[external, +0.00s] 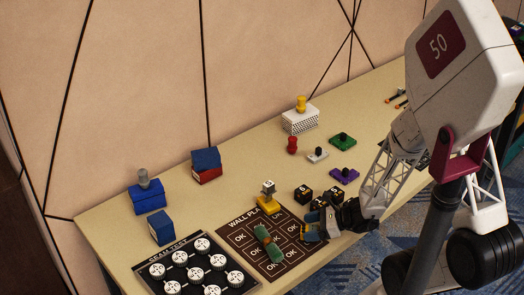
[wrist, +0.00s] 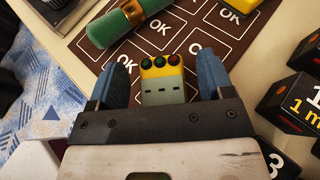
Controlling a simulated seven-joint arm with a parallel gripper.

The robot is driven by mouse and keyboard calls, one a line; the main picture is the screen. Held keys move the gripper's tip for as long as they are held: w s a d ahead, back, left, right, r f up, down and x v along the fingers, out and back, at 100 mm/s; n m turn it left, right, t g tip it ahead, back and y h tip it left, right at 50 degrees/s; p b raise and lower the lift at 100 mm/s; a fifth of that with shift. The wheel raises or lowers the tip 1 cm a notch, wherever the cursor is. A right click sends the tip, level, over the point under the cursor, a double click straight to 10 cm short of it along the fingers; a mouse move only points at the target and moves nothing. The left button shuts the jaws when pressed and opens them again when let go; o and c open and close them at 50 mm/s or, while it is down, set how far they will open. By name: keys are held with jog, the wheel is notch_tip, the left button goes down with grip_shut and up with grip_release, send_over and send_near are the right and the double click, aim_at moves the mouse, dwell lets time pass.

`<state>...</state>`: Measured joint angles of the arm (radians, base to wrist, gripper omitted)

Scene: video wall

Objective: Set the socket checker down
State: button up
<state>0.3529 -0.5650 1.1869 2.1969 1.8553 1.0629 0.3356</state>
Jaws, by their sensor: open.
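In the external view my gripper (external: 312,230) is low at the mat's right edge (external: 285,217) and hides most of the checker.
A green roll with an orange band (wrist: 115,24) lies on the mat. A yellow-based device (external: 268,200) stands at the mat's far side. Black cubes (external: 304,194) sit close to my gripper on the right. A board of white knobs (external: 190,262) is at the left.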

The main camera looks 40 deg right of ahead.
jog(key=shift+v, duration=3.45)
jog(key=s+a+r+n+g+h, duration=0.1)
jog(key=s+r+n+g+h, duration=0.1)
jog(key=r+n, duration=0.7)
jog(key=s+a+r+n+g+h, duration=0.1)
jog(key=r+n+h, duration=0.3)
jog(key=r+n, duration=0.5)
jog(key=s+a+r+n+g+h, duration=0.1)
jog(key=s+r+n+g+h, duration=0.1)
jog(key=r+n, duration=0.6)
notch_tip(320, 180, up, 4)
jog(key=shift+s+r+n+g+h, duration=0.1)
jog(key=shift+s+n+g+h, duration=0.3)
jog(key=shift+g+h, duration=0.45)
